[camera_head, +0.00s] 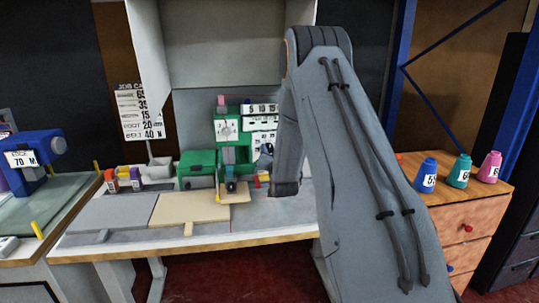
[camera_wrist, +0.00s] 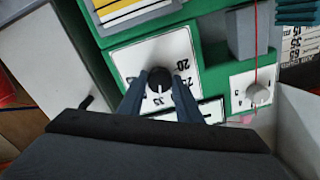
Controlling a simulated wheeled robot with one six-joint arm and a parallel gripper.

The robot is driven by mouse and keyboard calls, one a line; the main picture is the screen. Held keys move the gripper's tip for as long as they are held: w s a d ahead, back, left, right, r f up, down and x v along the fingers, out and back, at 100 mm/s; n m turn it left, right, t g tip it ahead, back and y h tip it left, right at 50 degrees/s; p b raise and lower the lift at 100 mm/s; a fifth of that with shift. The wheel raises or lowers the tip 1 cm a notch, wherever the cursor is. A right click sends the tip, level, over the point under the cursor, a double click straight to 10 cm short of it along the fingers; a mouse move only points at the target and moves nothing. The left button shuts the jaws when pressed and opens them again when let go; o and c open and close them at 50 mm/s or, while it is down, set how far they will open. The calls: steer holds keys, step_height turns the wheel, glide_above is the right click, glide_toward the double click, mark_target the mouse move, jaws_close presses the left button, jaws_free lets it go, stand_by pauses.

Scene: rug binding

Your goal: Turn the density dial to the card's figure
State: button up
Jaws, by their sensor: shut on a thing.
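In the wrist view the black dial knob (camera_wrist: 159,76) sits on a white plate (camera_wrist: 127,62) with printed figures around it, on a green machine body. My gripper (camera_wrist: 160,85) has its two fingers on either side of the knob, shut on it. The knob's white mark points down in the picture, toward figures partly hidden by the fingers; 20 and 35 seem readable, upside down. In the head view the job card (camera_head: 139,110) hangs on the back wall, with 65, 35, 15, 20 and 40 in its rows; its labels are blurred. My arm hides part of the bench there.
In the head view a green box (camera_head: 197,167) stands on the bench. Numbered cones, including a blue one (camera_head: 426,175), stand on the right cabinet.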

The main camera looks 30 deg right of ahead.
steer(key=shift+m, duration=0.4)
steer(key=o, duration=1)
steer(key=shift+o, duration=0.2)
steer(key=b+v, duration=0.1)
steer(key=v, duration=0.6)
steer(key=shift+s+b, duration=0.3)
steer(key=shift+s, duration=0.1)
steer(key=shift+a, duration=0.15)
